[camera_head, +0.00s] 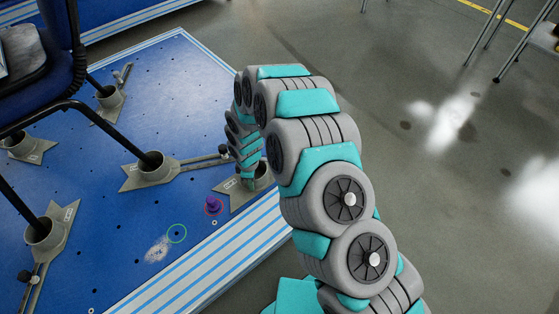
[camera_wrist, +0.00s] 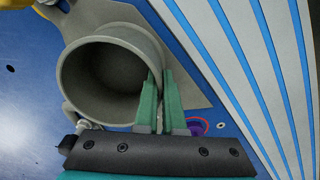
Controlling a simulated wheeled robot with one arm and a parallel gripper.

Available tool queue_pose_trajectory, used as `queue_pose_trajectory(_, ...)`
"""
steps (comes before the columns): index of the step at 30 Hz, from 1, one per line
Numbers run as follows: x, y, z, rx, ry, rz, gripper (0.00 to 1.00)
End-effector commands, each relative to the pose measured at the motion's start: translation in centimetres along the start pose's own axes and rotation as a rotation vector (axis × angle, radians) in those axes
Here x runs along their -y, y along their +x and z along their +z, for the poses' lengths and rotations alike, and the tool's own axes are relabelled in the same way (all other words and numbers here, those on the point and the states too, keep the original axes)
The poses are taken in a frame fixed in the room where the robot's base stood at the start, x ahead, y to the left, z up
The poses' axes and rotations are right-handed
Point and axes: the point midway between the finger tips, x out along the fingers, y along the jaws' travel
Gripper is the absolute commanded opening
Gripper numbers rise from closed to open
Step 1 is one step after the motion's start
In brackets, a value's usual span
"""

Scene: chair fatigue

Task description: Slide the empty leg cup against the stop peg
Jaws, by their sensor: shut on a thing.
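The empty leg cup (camera_head: 236,191) is a grey cylinder on a flat pointed base plate. It stands near the striped edge of the blue platform. In the wrist view its open mouth (camera_wrist: 95,75) is empty. My gripper (camera_wrist: 160,82) has its two teal fingers closed on the cup's right wall, one inside and one outside. In the head view my arm hides much of the cup. The purple stop peg (camera_head: 213,205) stands on the platform left of the cup, apart from it, with a red ring around it. In the wrist view the peg (camera_wrist: 199,126) is partly hidden behind my gripper.
A chair (camera_head: 55,95) stands with its legs in several other grey cups, including one (camera_head: 152,168) left of the empty cup. The grey floor (camera_head: 430,180) at right is open.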

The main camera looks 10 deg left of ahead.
Motion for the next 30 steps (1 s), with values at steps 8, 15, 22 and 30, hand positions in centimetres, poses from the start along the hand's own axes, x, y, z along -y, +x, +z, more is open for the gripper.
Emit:
queue_pose_trajectory(8, 0.9, 0.0, -1.0, 0.000, -0.003, 0.002, 0.00)
queue_pose_trajectory(15, 1.6, -0.1, -1.8, -0.001, -0.003, 0.002, 0.00)
queue_pose_trajectory(22, 2.4, -0.1, -2.5, -0.001, -0.001, 0.002, 0.00)
queue_pose_trajectory(30, 3.1, -0.1, -3.2, -0.001, -0.003, 0.002, 0.00)
